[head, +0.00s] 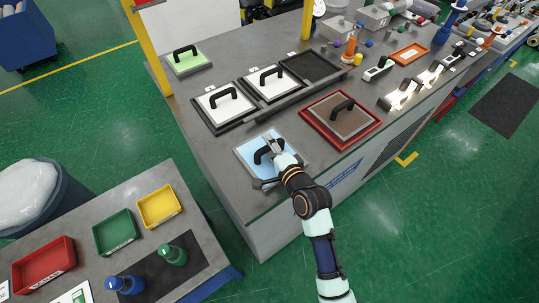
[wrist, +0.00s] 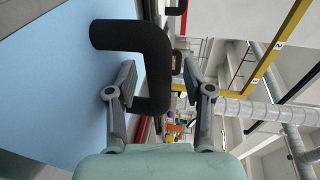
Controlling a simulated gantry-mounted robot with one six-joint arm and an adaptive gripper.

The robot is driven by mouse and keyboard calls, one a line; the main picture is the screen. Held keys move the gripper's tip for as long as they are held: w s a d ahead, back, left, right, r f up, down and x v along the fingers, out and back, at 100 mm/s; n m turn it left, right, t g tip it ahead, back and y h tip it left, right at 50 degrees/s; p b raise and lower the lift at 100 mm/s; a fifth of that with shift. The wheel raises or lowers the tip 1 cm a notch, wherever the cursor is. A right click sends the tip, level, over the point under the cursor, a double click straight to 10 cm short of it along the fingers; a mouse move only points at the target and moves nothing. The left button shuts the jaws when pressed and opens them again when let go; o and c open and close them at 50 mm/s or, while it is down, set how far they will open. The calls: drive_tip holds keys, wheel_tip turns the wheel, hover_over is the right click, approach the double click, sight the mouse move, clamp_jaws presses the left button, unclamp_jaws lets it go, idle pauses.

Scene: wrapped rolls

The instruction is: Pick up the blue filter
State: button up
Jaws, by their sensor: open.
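The blue filter (head: 289,146) is a flat light blue square panel with a black handle, lying at the near edge of the grey workbench. Its blue face also fills the left of the wrist view (wrist: 60,85). My gripper (head: 271,147) is at the black handle (head: 260,157). In the wrist view my gripper (wrist: 158,78) is open, with part of the handle (wrist: 152,70) between its two fingers. A gap shows beside the right finger; whether the left finger touches the handle I cannot tell. My arm hides the filter's near right corner.
A red-framed brown filter (head: 367,125) lies right of the blue one. Two white filters (head: 222,108) in black frames lie behind, with an empty black frame (head: 313,65) beside them. A green filter (head: 187,63) lies at the back left. A side table (head: 150,178) holds bins and bottles.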

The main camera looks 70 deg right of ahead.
clamp_jaws()
idle(0.5)
